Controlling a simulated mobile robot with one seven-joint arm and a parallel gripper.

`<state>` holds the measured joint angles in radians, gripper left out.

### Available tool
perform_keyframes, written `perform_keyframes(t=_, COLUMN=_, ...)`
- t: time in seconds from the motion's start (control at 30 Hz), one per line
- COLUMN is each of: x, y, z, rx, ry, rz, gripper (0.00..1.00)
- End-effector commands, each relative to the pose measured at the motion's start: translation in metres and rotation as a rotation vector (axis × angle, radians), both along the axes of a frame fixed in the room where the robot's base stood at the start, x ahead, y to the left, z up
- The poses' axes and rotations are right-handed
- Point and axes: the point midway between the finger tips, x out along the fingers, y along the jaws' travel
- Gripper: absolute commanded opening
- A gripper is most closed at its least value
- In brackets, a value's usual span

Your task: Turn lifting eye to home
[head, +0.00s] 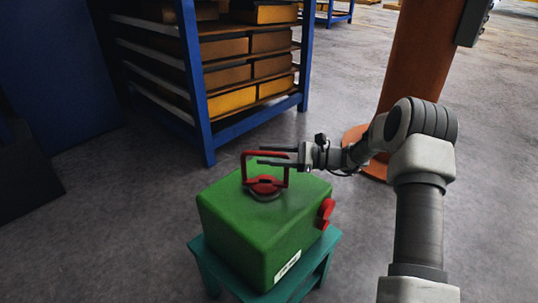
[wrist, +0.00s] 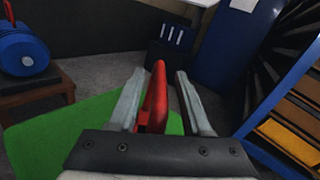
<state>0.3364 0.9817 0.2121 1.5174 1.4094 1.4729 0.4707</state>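A green casting (head: 245,218) sits on a teal stool (head: 331,241). Its red lifting eye (head: 264,183) stands upright on top, a squared loop on a round base. My gripper (head: 264,156) reaches in from the right at the height of the loop's upper part. In the wrist view my gripper (wrist: 160,72) is open, with a red bar of the lifting eye (wrist: 154,98) standing between its fingers. A gap shows on the right finger's side; contact with the left finger is unclear. The eye's base is hidden in the wrist view.
A red fitting (head: 326,213) and a white label (head: 287,265) are on the casting's sides. A blue rack (head: 197,85) with boxes stands behind, and an orange column (head: 418,55) at right. A blue round object (wrist: 22,50) sits at left in the wrist view.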

Motion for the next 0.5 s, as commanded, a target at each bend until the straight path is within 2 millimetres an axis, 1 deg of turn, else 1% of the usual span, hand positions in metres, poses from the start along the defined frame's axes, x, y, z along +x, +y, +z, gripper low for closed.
perform_keyframes(t=0.03, x=0.0000, y=-0.0002, z=0.0000, rx=0.000, ry=0.000, rz=0.000, gripper=0.39)
perform_keyframes(t=0.17, x=0.0000, y=-0.0004, z=0.0000, rx=0.000, ry=0.000, rz=0.000, gripper=0.15)
perform_keyframes(t=0.2, x=0.0000, y=-0.0004, z=0.0000, rx=0.000, ry=0.000, rz=0.000, gripper=0.08)
perform_keyframes(t=0.23, x=0.0000, y=-0.0004, z=0.0000, rx=0.000, ry=0.000, rz=0.000, gripper=0.03)
perform_keyframes(t=0.27, x=0.0000, y=-0.0005, z=0.0000, rx=0.000, ry=0.000, rz=0.000, gripper=0.00)
perform_keyframes(t=0.5, x=0.0002, y=-0.0006, z=0.0001, rx=0.000, ry=-0.001, rz=-0.001, gripper=0.00)
